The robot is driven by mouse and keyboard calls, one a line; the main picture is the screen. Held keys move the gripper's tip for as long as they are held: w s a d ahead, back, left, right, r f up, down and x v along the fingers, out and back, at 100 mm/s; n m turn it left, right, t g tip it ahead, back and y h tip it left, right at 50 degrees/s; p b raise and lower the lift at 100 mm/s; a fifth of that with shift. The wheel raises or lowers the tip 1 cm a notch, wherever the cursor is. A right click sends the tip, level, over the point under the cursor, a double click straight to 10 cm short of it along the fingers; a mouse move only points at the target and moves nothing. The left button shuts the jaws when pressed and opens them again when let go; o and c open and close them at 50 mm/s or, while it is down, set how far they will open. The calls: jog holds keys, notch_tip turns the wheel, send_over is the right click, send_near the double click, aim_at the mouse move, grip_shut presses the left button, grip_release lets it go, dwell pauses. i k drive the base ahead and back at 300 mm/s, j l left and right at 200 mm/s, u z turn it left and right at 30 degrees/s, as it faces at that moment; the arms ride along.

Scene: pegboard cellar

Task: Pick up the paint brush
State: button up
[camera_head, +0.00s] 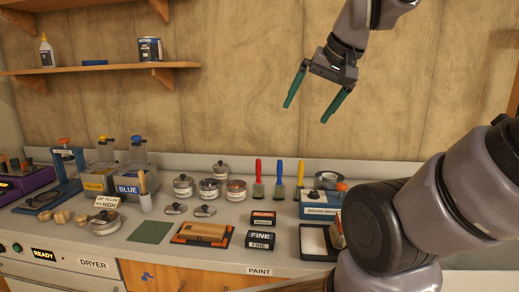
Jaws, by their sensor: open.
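My gripper (307,112) is open and empty, high in front of the wooden wall, with its two green fingers pointing down. It is well above the counter. I cannot tell whether these are brushes or scrapers. A brownish, brush-like thing (336,235) is at the right end of a black tray (308,257), partly hidden by my arm.
A box labelled brush wash (318,211) stands behind the tray. Small black boxes (260,240), a brown block (203,233), several lidded jars (208,188) and yellow and blue bins (128,185) crowd the counter (165,260). A shelf (100,69) is at upper left.

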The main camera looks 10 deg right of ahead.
aim_at(258, 184)
jog(key=i+j+z, duration=0.1)
jog(key=j, duration=0.3)
jog(key=i+j+z, duration=0.1)
jog(key=j, duration=0.3)
jog(key=i+j+z, duration=0.1)
jog(key=j, duration=0.35)
